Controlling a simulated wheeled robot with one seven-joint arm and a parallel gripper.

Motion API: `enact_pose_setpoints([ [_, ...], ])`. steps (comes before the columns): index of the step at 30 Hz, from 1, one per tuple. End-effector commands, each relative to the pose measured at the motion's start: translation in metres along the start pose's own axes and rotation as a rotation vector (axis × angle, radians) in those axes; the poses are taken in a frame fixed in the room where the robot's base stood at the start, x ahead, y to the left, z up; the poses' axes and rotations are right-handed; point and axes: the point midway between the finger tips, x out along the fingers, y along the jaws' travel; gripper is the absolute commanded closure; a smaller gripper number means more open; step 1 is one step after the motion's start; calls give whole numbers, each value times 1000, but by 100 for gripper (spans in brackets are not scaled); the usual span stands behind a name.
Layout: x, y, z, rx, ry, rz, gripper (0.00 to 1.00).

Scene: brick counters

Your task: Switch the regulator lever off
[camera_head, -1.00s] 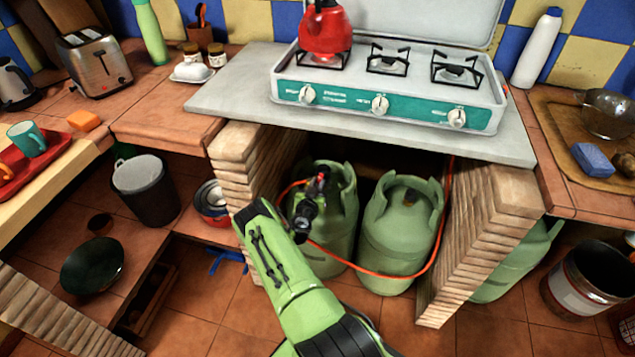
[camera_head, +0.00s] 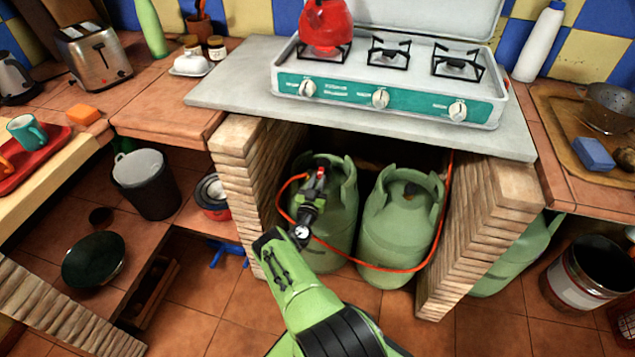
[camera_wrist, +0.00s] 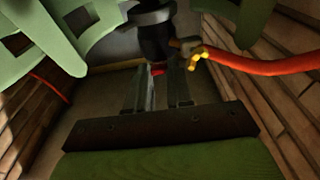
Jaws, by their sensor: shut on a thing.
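The left green gas bottle (camera_head: 342,215) stands under the stove. Its regulator (camera_wrist: 155,38) is a dark body at the top of the wrist view, with a brass fitting and an orange hose to its right. The small red regulator lever (camera_wrist: 157,69) shows between my fingertips, mostly hidden by them. In the head view, a red spot (camera_head: 321,171) shows at the tip of my gripper (camera_head: 316,184), at the bottle's top. My gripper (camera_wrist: 159,76) is shut on the lever. The lever's exact angle cannot be told.
A second green bottle (camera_head: 401,225) stands close on the right. Brick walls (camera_head: 245,170) flank the niche on both sides, and the grey counter slab (camera_head: 235,90) overhangs it. The orange hose (camera_head: 385,268) loops in front of the bottles.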

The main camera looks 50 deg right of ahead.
Motion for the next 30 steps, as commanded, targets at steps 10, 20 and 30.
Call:
enact_pose_setpoints([
  [10,0,0,0,1,-1,-1,53],
  [20,0,-1,-4,1,-33,0,53],
  [30,2,0,-22,3,-270,2,53],
])
